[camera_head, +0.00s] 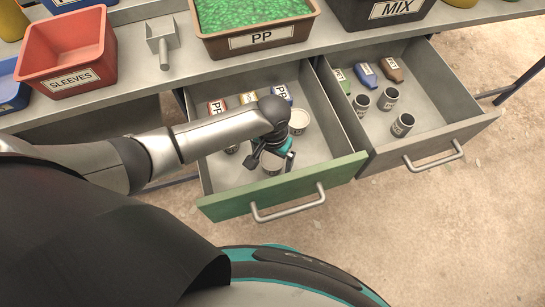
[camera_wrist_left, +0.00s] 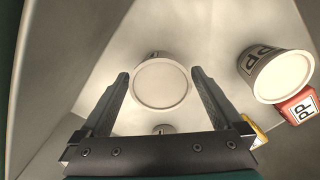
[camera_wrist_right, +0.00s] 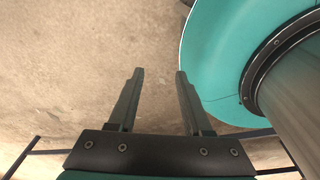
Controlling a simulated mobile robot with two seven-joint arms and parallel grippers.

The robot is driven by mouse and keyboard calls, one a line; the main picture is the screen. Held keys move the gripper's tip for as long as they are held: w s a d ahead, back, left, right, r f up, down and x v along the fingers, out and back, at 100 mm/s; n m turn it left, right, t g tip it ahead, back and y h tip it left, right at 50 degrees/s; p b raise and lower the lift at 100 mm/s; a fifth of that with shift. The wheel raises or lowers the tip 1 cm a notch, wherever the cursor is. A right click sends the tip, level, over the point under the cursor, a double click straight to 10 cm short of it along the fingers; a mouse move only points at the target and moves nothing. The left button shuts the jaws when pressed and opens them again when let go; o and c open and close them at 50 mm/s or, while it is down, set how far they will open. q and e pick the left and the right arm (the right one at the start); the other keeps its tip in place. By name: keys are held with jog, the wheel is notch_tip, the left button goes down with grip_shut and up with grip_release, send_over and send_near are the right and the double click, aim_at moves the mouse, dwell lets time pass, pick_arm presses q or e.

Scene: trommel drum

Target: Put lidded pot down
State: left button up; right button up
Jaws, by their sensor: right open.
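A lidded pot (camera_head: 272,165) with a pale round top stands in the drawer with the green front. In the left wrist view its lid (camera_wrist_left: 162,83) lies between the fingertips, with narrow gaps at both sides. My left gripper (camera_head: 271,160) is open around this pot, low in the drawer. A third pot (camera_head: 232,148) is partly hidden by my left arm. My right gripper (camera_wrist_right: 159,75) is open and empty above the bare floor.
The green-fronted drawer (camera_head: 285,186) holds several small labelled packs at its back. The grey drawer (camera_head: 435,142) to the right holds dark pots and packs. The bench carries a red SLEEVES bin (camera_head: 68,48), a scoop (camera_head: 163,40) and a brown PP bin (camera_head: 259,40).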

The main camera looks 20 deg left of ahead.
aim_at(273, 158)
jog(key=shift+s+a, duration=0.1)
jog(key=shift+s, duration=0.05)
pick_arm(q)
jog(key=shift+r, duration=0.15)
notch_tip(273, 158, up, 12)
jog(key=p, duration=0.5)
pick_arm(e)
jog(key=shift+g, duration=0.3)
jog(key=r, duration=0.1)
jog(key=s+a+r, duration=0.1)
jog(key=r, duration=0.1)
jog(key=s+r, duration=0.1)
jog(key=shift+s+a+r, duration=0.15)
jog(key=shift+a+r, duration=0.25)
jog(key=shift+d, duration=0.2)
